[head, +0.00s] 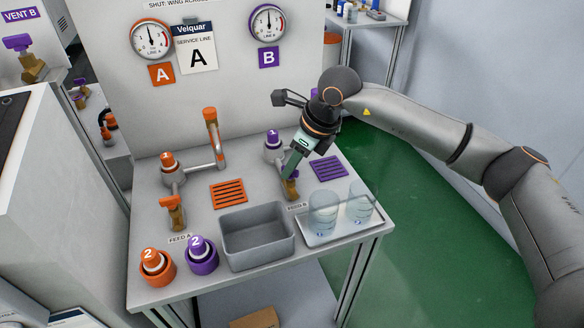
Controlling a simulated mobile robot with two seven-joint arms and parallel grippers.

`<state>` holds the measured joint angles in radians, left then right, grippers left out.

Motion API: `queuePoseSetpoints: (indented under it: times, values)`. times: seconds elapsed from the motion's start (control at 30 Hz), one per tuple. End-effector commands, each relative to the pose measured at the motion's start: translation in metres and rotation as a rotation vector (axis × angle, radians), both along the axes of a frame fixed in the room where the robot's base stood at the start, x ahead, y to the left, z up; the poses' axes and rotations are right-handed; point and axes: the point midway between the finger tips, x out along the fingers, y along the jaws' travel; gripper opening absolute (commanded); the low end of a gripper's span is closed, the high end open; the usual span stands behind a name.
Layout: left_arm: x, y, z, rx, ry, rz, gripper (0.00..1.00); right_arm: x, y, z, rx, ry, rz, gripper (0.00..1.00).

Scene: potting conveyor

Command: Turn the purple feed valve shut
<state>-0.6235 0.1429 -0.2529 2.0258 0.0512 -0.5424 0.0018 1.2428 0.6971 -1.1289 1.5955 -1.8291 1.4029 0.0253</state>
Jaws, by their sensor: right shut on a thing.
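The purple feed valve (291,187) stands on the bench top beside the label FEED B, behind the clear beakers. It has a brass body, and a bit of its purple handle shows beside my fingers. My right gripper (288,174) reaches down from the upper right and is shut on the handle. The fingers hide much of the handle, so I cannot tell which way it is turned. My left gripper is not in view.
The orange FEED A valve (174,212) stands at the left. Gauge B (267,22) hangs behind.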

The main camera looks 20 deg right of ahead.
Motion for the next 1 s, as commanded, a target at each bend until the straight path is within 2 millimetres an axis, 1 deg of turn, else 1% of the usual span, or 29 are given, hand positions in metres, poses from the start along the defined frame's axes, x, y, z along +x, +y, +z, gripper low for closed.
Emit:
queuePoseSetpoints:
  times: [0.23,0.6,0.8,1.0]
  values:
    - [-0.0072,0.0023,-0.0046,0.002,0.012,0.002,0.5,0.0018,-0.0012,0.0004,0.0,0.001,0.233,0.0]
    - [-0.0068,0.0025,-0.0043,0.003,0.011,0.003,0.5,0.0035,-0.0015,0.001,0.0,0.0,0.562,0.0]
    - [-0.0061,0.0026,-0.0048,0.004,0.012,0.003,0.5,0.0044,-0.0015,0.0012,-0.001,-0.001,0.691,0.0]
    - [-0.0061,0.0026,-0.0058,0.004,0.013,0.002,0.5,0.0047,-0.0018,0.0009,-0.002,-0.002,0.773,0.0]
